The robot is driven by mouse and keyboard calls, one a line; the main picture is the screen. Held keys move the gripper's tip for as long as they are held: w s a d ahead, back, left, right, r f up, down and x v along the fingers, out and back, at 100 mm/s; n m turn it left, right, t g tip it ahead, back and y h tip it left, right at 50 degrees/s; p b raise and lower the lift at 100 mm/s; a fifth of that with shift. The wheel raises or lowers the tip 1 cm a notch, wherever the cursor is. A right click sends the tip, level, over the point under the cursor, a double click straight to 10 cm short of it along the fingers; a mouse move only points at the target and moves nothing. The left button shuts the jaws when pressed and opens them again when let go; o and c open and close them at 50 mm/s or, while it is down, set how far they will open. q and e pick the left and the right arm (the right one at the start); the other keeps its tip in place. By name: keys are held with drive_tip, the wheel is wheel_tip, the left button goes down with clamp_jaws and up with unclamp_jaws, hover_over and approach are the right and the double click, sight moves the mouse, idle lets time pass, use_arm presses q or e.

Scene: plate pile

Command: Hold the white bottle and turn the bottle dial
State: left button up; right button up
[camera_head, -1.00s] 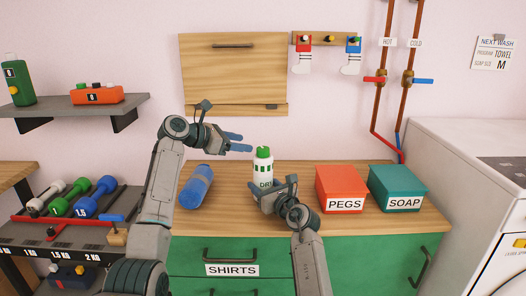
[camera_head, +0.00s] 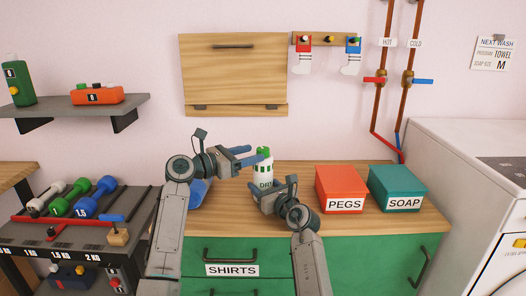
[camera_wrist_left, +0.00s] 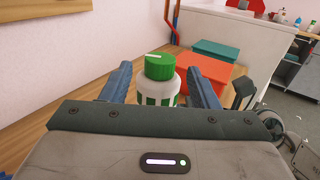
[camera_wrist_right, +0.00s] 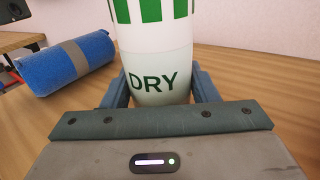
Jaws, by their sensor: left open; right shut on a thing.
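The white bottle (camera_head: 263,177) stands upright on the wooden counter, with "DRY" lettering and green marks. In the right wrist view the bottle (camera_wrist_right: 158,60) sits between the blue fingers of my right gripper (camera_wrist_right: 160,90), which is shut on its lower part. The green dial (camera_wrist_left: 160,66) with a white line is on top of the bottle. My left gripper (camera_head: 255,158) is open at the dial's height. In the left wrist view its fingers (camera_wrist_left: 160,82) are on either side of the dial, with gaps. In the head view the left fingers partly hide the dial.
A blue rolled towel (camera_wrist_right: 65,63) with a grey band lies left of the bottle. A red PEGS box (camera_head: 340,182) and a teal SOAP box (camera_head: 397,180) stand to the right. The counter (camera_head: 225,222) is bare in front of the towel. A wooden panel (camera_head: 232,70) is on the wall behind.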

sight(263, 148)
use_arm(q)
drive_tip(key=x, duration=0.5)
drive_tip(key=c, duration=1)
